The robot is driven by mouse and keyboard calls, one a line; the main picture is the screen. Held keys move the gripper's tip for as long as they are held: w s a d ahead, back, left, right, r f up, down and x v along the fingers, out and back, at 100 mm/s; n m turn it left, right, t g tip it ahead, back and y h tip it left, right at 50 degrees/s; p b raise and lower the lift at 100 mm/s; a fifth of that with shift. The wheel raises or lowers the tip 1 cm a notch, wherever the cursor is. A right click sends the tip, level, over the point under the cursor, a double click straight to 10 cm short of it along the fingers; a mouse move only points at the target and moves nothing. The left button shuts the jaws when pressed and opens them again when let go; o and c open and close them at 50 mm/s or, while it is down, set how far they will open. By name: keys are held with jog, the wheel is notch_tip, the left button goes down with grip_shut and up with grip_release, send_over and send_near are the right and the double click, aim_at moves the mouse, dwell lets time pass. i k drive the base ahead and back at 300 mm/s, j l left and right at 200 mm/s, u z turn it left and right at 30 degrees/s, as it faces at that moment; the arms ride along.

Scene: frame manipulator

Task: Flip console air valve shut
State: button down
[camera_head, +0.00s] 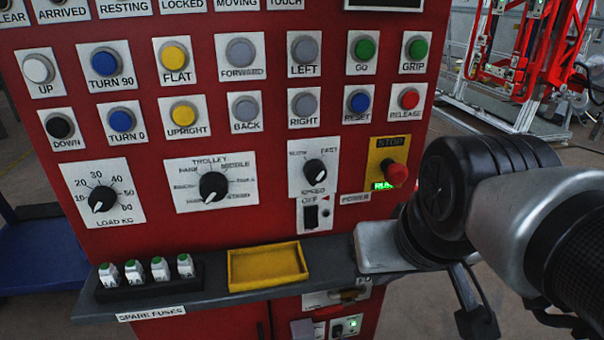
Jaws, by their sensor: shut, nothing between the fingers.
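The red console (270,130) fills the left and middle of the view. Below its shelf is a small pale plate (322,299) with a handle-like part and a dark label at its right. I cannot read the label or tell for sure that this is the air valve, or how its handle stands. My arm (520,220) reaches in from the right, its silver wrist part at the shelf's right end. I cannot make out my gripper's fingers; they seem hidden behind or below the arm.
The grey shelf (215,299) carries a yellow tray (268,283) and several spare fuses. A red frame (520,75) stands at the back right.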

aim_at(340, 307)
jog(key=i+j, duration=0.1)
jog(key=i+l+u, duration=0.15)
jog(key=l+u, duration=0.1)
jog(key=l, duration=0.2)
jog(key=k+l, duration=0.1)
jog(key=k+j+u, duration=0.2)
jog(key=k, duration=0.15)
jog(key=k+j+u, duration=0.2)
jog(key=u, duration=0.15)
